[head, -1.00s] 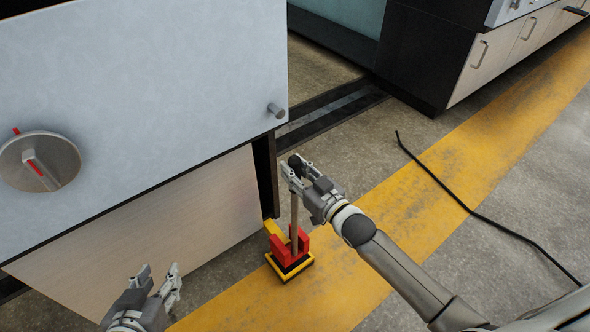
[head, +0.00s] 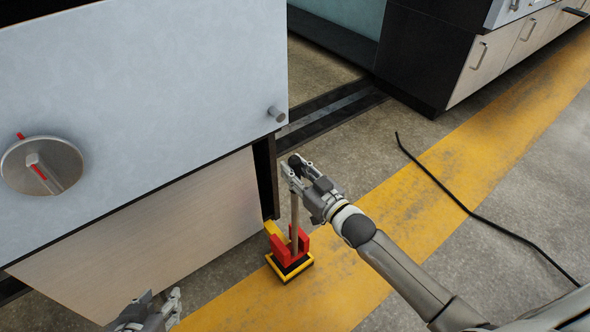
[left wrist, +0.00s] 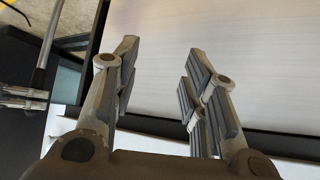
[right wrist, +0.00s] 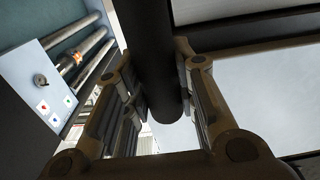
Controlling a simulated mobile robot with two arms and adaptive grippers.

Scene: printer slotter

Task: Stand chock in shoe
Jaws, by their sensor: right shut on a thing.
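My right gripper (head: 297,170) is shut on the black top end (right wrist: 155,50) of a long pole. The pole's brown shaft (head: 295,215) runs down, near upright, to a red block (head: 279,247) with raised sides. Next to the block is a yellow piece (head: 275,230). Under them is a black base with a yellow rim (head: 291,279) on the floor. I cannot tell which parts are chock and which are shoe, or whether the lower end is fully seated. My left gripper (head: 160,299) is open and empty at the bottom edge; its spread fingers show in the left wrist view (left wrist: 160,85).
The grey cabinet (head: 150,90) with a dial (head: 40,164) and a small knob (head: 277,113) stands close on the left. A black cable (head: 470,210) lies across the floor at right. The yellow floor stripe (head: 440,195) is otherwise clear.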

